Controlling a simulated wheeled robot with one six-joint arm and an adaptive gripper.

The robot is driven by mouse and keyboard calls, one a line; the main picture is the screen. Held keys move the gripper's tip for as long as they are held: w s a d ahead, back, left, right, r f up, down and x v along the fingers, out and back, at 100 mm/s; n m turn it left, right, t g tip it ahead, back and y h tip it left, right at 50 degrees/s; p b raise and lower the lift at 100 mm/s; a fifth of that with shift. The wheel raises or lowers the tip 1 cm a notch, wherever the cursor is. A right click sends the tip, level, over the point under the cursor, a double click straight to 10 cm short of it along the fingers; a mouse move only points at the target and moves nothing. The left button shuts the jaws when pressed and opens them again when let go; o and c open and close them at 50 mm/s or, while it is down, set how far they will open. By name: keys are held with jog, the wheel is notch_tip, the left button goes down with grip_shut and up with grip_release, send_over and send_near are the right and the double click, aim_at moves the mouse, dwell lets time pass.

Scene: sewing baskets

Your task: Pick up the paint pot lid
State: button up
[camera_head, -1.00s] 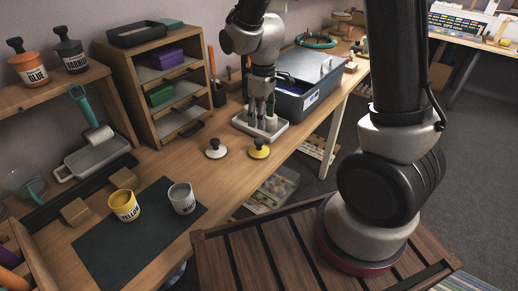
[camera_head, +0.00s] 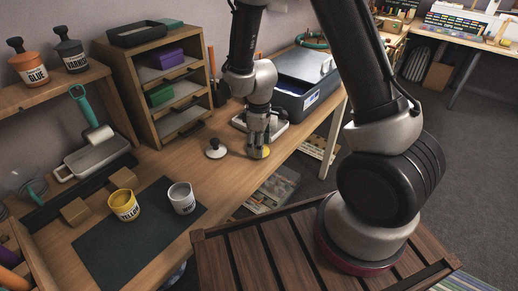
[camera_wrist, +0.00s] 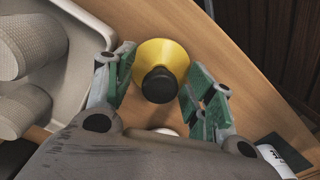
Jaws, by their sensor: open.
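The yellow paint pot lid (camera_wrist: 172,54) lies on the bench with its black knob (camera_wrist: 160,85) up, near the front edge. My gripper (camera_wrist: 157,92) is open, its green-padded fingers on either side of the knob in the wrist view. In the head view my gripper (camera_head: 257,154) is directly over the yellow lid (camera_head: 265,153) and hides much of it. A white lid (camera_head: 216,152) with a black knob stands to its left. The yellow pot (camera_head: 124,207) and the grey pot (camera_head: 182,203) stand open on the dark mat (camera_head: 150,240).
A white tray (camera_wrist: 85,60) with pale rolls lies close to my gripper's left in the wrist view. A drawer unit (camera_head: 145,105) and a blue-grey bin (camera_head: 290,105) stand behind. The bench between the white lid and the mat is clear.

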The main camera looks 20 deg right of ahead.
jog(key=c, duration=0.9)
jog(key=shift+c, duration=0.2)
